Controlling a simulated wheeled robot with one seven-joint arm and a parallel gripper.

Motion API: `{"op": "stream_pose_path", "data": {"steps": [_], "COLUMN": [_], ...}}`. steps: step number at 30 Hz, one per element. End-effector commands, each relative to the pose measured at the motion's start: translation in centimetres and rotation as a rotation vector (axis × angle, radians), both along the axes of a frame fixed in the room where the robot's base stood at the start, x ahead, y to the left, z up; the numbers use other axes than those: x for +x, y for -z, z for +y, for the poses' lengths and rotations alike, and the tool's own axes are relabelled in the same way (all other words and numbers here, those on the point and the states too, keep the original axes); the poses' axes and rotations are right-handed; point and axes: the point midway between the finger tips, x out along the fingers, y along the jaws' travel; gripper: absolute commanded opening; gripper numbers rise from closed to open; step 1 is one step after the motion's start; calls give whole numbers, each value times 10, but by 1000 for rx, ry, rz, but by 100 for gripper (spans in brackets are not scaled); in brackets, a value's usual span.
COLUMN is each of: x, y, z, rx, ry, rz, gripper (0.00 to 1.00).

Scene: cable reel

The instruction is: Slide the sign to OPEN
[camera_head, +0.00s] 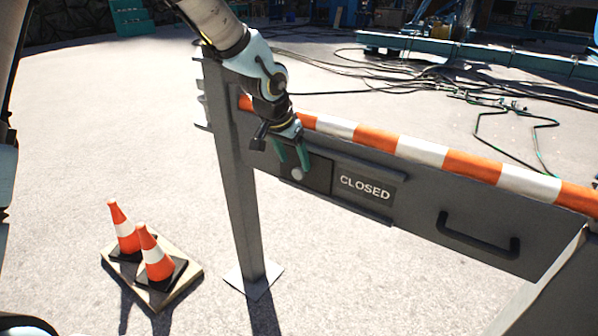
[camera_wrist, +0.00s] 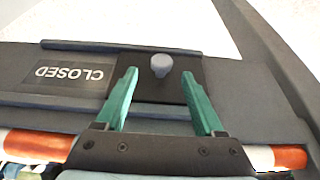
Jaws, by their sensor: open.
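The sign on the gate's grey panel reads CLOSED (camera_head: 365,188) in white letters. A dark sliding plate (camera_head: 318,174) sits to the left of the word in the head view, with a small round grey knob (camera_head: 297,174) on it. In the wrist view the knob (camera_wrist: 161,65) stands out from the dark plate (camera_wrist: 160,92), and the word CLOSED (camera_wrist: 69,74) appears upside down to the left. My gripper (camera_head: 291,168) is open, its two green fingers (camera_wrist: 166,83) spread on either side of the knob. Whether either finger touches the knob cannot be told.
An orange and white striped bar (camera_head: 400,146) runs along the gate's top. A black handle (camera_head: 478,238) sticks out at right. A grey post (camera_head: 238,175) stands at left. Two traffic cones (camera_head: 153,256) rest on a board. Cables (camera_head: 400,75) lie on the ground behind.

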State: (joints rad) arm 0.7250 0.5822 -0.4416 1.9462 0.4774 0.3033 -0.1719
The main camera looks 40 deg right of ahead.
Motion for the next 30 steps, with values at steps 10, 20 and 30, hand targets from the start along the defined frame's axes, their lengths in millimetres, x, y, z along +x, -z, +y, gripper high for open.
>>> {"op": "stream_pose_path", "data": {"steps": [10,20,30], "x": [4,5,5], "y": [40,43,43], "z": [-16,-17,-17], "rx": [1,0,0], "ry": [0,0,0], "rz": [0,-1,-1], "gripper": [70,70,33]}}
